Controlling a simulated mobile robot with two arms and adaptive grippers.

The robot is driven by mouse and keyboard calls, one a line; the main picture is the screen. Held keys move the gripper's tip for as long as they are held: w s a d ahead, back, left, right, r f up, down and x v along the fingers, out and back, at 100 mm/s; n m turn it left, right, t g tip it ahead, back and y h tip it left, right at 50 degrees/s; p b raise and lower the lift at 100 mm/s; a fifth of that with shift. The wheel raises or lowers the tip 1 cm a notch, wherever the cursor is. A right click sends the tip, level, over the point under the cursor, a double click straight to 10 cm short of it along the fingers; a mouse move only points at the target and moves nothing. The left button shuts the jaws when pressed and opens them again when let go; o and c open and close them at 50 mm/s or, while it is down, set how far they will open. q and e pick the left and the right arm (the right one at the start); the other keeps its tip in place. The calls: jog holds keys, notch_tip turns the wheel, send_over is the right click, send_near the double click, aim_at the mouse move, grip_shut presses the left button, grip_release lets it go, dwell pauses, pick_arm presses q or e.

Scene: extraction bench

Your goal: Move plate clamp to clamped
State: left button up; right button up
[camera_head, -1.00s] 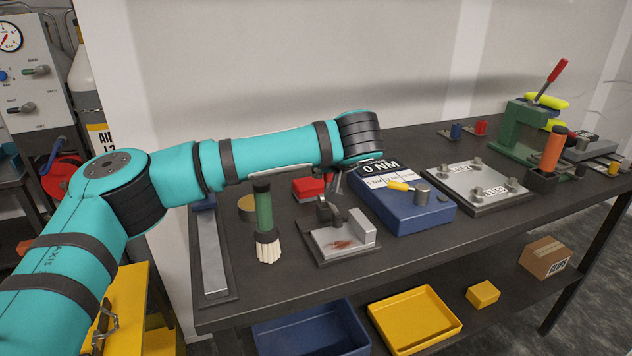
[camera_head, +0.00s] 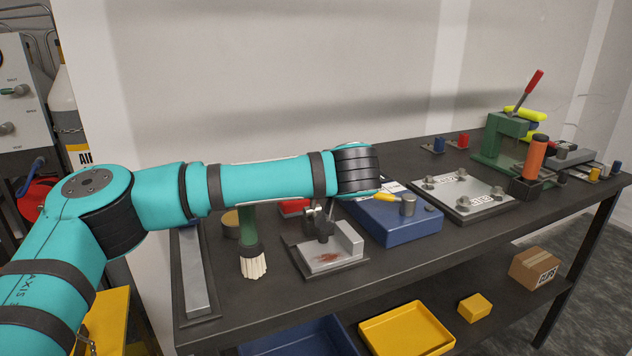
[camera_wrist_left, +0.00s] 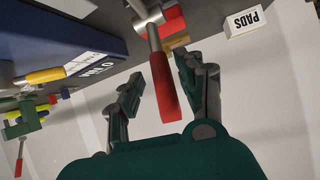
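The plate clamp stands on a small metal plate (camera_head: 322,262) with a reddish stain, near the bench's front edge; its dark metal part (camera_head: 320,224) shows just below my left wrist. In the left wrist view its red handle (camera_wrist_left: 163,92) on a grey metal shaft points in between the fingers of my left gripper (camera_wrist_left: 155,70). The fingers are apart, one on each side of the handle, and I see no clear contact. In the head view my left arm hides most of this gripper and the handle. My right gripper is not in view.
A blue torque tester (camera_head: 395,225) with a yellow-handled tool stands right of the clamp. A green-handled brush (camera_head: 250,245) stands close on the left, a red block (camera_head: 293,207) behind. A grey plate with posts (camera_head: 465,192) and a green press (camera_head: 497,140) lie farther right.

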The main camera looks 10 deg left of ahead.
pick_arm(q)
jog(key=shift+o, duration=0.5)
jog(key=shift+r, duration=0.15)
jog(key=shift+a, duration=0.1)
jog(key=v, duration=1.2)
